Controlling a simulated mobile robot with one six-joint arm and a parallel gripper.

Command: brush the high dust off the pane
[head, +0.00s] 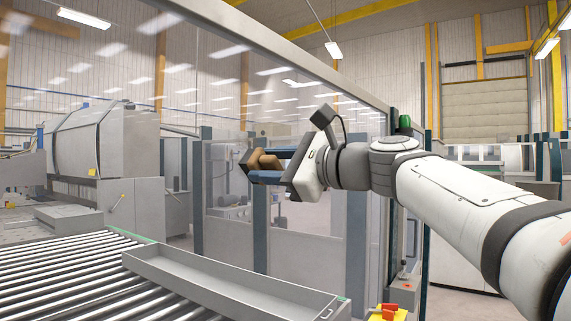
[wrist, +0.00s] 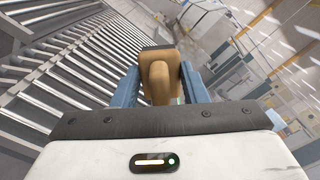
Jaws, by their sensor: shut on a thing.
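My gripper (head: 274,168) is raised at mid-height in the head view, in front of the large clear pane (head: 225,95). Its blue fingers are shut on a wooden brush (head: 262,158). In the wrist view the brush (wrist: 158,75) shows its tan handle between the two fingers, with a darker block at its far end. The brush appears before the lower part of the pane; I cannot tell whether it touches. The pane is framed by a grey rail along its top and carries light reflections. I cannot make out the dust on it.
A roller conveyor (head: 70,275) lies at the lower left with a long grey tray (head: 225,283) at its edge. A red and yellow switch (head: 388,313) stands at the bottom. Grey machine housing (head: 100,150) stands at the left. Dark blue posts (head: 357,225) support the enclosure.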

